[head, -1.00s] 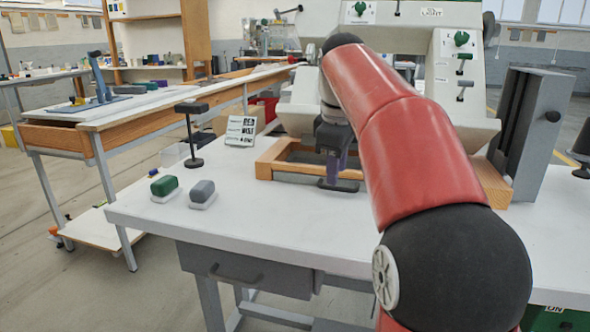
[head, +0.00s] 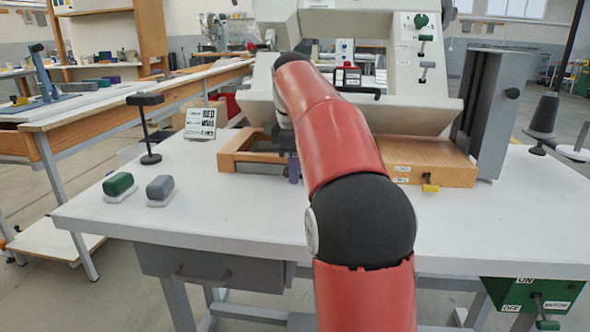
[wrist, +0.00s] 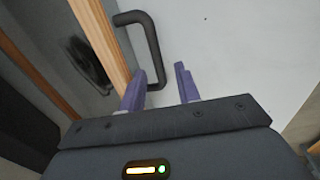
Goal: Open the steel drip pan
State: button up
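The steel drip pan appears as a grey, shiny surface (wrist: 50,25) inside a wooden frame in the wrist view. A dark bar handle (wrist: 152,45) stands out from the frame's edge over the white table. My gripper (wrist: 160,68) is open, its two purple fingers apart. In the picture the handle's lower end lies between the fingertips, close to the left one; I cannot tell whether they touch. In the head view my gripper (head: 293,168) is low at the front of the wooden frame (head: 230,160), and my arm hides the handle and most of the pan.
The white table (head: 230,215) is clear in front. A wooden box (head: 435,160) and grey column (head: 492,110) stand right of my arm.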

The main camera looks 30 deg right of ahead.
grip_shut()
jog(key=shift+s+a, duration=0.1)
dwell(0.3)
jog(key=s+a+b, duration=0.1)
jog(key=s+a, duration=0.2)
jog(key=s, duration=0.1)
jog(key=s+a+b, duration=0.1)
jog(key=s+a, duration=0.2)
jog(key=s, duration=0.1)
jog(key=s+a+b, duration=0.1)
jog(key=s+a, duration=0.2)
jog(key=s, duration=0.2)
grip_release()
jog(key=shift+d, duration=0.1)
jog(key=shift+r, duration=0.1)
